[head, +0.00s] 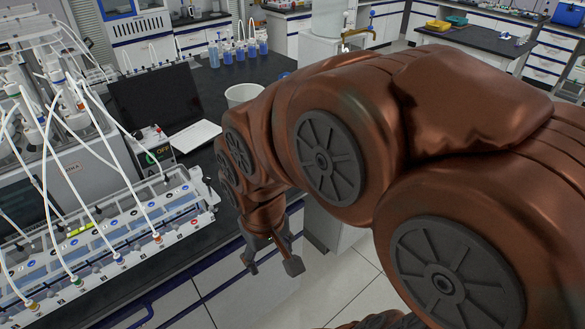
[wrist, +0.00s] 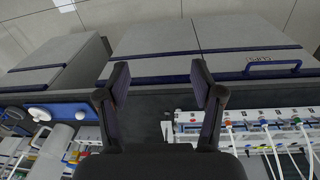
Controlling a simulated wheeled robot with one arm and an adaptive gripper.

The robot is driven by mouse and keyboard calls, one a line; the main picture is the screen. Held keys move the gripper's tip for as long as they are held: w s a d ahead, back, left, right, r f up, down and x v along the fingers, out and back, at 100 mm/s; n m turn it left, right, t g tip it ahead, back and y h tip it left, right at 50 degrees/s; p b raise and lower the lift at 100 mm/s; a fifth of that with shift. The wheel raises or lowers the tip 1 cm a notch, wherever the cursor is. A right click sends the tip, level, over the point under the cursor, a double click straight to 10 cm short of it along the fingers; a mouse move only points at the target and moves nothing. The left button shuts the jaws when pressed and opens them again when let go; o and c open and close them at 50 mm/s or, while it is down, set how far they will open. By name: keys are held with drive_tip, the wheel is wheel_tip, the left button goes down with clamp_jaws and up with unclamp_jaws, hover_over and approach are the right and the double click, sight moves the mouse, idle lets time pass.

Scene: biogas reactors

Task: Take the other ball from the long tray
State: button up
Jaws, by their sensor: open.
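A long white tray-like rack (head: 185,215) lies along the bench at the left of the head view, with several coloured caps and thin white tubes. Part of what looks like the same rack shows at the lower right of the wrist view (wrist: 185,117). I cannot make out a ball in either view. My gripper (head: 271,263) points down beyond the bench's front edge, to the right of the rack and apart from it. Its two fingers are spread and empty in the wrist view (wrist: 160,82).
A dark screen (head: 155,97), a white keyboard-like slab (head: 195,136) and a white beaker (head: 240,94) stand on the dark bench. Blue-filled bottles (head: 240,50) stand behind. Cabinet fronts (wrist: 205,62) and open floor lie below the gripper.

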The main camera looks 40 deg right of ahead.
drive_tip(key=w+d+f+m+t+h+b, duration=0.1)
drive_tip(key=w+d+f+t+h+b, duration=0.1)
drive_tip(key=w+d+f+t+b, duration=0.2)
drive_tip(key=w+d+f+m+t+h+b, duration=0.1)
drive_tip(key=w+d+f+t+b, duration=0.3)
drive_tip(key=w+d+f+b, duration=0.3)
drive_tip(key=w+d+f+m+t+h+b, duration=0.1)
drive_tip(key=w+d+f+t+b, duration=0.4)
drive_tip(key=d, duration=1.8)
drive_tip(key=shift+w+d+f+h+b, duration=0.15)
drive_tip(key=shift+w+h+b, duration=0.25)
drive_tip(key=shift+w+b, duration=1.3)
drive_tip(key=shift+w+d+f+h+b, duration=0.15)
drive_tip(key=shift+w+h+b, duration=0.4)
drive_tip(key=shift+w, duration=2)
drive_tip(key=shift+d+t+b, duration=0.3)
drive_tip(key=shift+d+b, duration=0.1)
drive_tip(key=shift+x, duration=1.3)
drive_tip(key=shift+d+x, duration=0.25)
drive_tip(key=shift+x, duration=2.4)
drive_tip(key=shift+s+r, duration=0.1)
drive_tip(key=shift+r, duration=0.1)
drive_tip(key=c, duration=0.8)
